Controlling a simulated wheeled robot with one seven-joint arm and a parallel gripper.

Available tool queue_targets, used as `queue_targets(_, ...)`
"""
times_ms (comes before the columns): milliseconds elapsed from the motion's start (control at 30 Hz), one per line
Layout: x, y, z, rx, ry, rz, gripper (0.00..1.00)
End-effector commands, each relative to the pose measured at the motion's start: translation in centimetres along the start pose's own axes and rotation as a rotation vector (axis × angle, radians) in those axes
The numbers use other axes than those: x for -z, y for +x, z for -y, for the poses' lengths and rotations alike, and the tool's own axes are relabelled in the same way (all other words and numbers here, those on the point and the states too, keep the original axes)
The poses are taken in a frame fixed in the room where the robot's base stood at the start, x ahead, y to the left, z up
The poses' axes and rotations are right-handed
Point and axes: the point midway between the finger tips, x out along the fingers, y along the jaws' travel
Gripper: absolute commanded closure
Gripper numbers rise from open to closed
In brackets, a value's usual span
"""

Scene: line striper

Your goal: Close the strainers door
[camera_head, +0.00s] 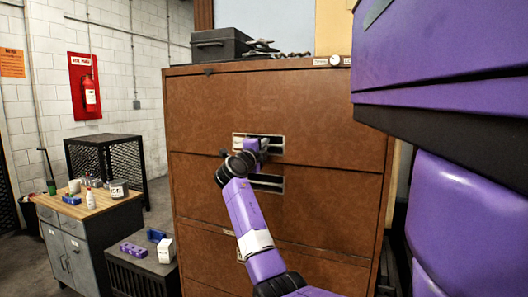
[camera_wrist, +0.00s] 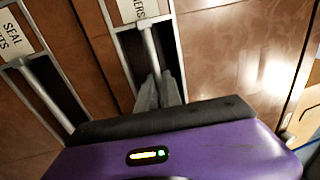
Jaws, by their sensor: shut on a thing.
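A brown cabinet (camera_head: 330,200) has stacked fronts with recessed metal pull handles. My gripper (camera_head: 262,147) is at the upper handle (camera_head: 239,141). In the wrist view my gripper's fingers (camera_wrist: 160,92) are closed around the metal bar (camera_wrist: 149,45) of a handle whose label (camera_wrist: 138,9) ends in "ERS"; the rest of that label is cut off. That front (camera_head: 305,110) looks about flush with the one below. I cannot tell whether it stands slightly out. The handle below (camera_head: 267,184), partly labelled "SEAL" (camera_wrist: 14,32), is free.
A black case (camera_head: 220,44) and dark metal parts (camera_head: 268,50) lie on the cabinet top. At the left are a wood-topped workbench (camera_head: 90,209), a black mesh cage (camera_head: 120,160) and a low dark box (camera_head: 140,272). A fire extinguisher (camera_head: 89,94) hangs on the wall.

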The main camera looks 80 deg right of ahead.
Motion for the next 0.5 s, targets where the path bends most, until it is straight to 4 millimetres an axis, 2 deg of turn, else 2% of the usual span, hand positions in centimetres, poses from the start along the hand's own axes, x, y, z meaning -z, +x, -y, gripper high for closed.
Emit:
queue_targets(33,0.0,0.1,-0.9,0.006,0.0,-0.001,1.0)
queue_targets(500,0.0,1.1,-0.6,0.045,0.0,0.001,1.0)
